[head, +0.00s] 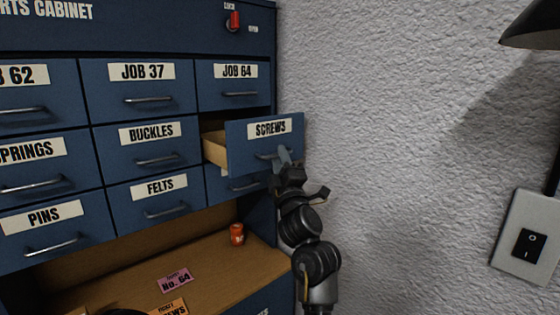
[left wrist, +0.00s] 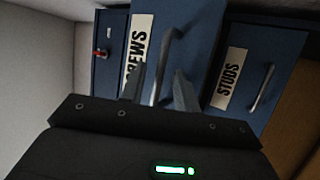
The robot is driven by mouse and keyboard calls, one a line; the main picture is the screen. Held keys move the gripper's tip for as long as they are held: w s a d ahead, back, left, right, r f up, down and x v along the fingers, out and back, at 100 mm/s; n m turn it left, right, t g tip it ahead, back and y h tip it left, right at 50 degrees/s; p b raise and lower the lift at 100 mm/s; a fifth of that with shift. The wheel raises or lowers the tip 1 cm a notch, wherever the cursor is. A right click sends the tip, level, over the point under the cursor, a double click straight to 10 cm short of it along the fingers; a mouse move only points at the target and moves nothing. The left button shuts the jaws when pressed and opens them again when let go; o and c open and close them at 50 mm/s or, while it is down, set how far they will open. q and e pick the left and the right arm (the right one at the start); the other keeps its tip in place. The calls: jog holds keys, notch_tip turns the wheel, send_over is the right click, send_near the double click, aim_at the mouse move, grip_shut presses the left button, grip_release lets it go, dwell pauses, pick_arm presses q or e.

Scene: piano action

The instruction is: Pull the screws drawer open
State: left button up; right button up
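The screws drawer (head: 240,155) is a blue drawer at the right of the middle row in the head view, and it stands out from the cabinet with its tan wooden side showing. Its front and metal handle (left wrist: 172,50) also show in the left wrist view. My left gripper (head: 284,158) is at this handle. In the left wrist view its two fingers (left wrist: 160,88) stand apart, one on each side of the handle bar, with gaps visible; contact is unclear. My right gripper is not in view.
The blue cabinet (head: 150,28) has closed labelled drawers around it, including the studs drawer (left wrist: 238,75) below. A red lock lever (head: 235,19) is at the top. A small orange container (head: 237,234) and cards (head: 174,279) lie on the wooden shelf. A textured wall stands right.

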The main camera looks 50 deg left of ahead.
pick_arm(q)
jog(key=b+v, duration=0.2)
jog(key=v, duration=0.5)
jog(key=shift+b, duration=0.35)
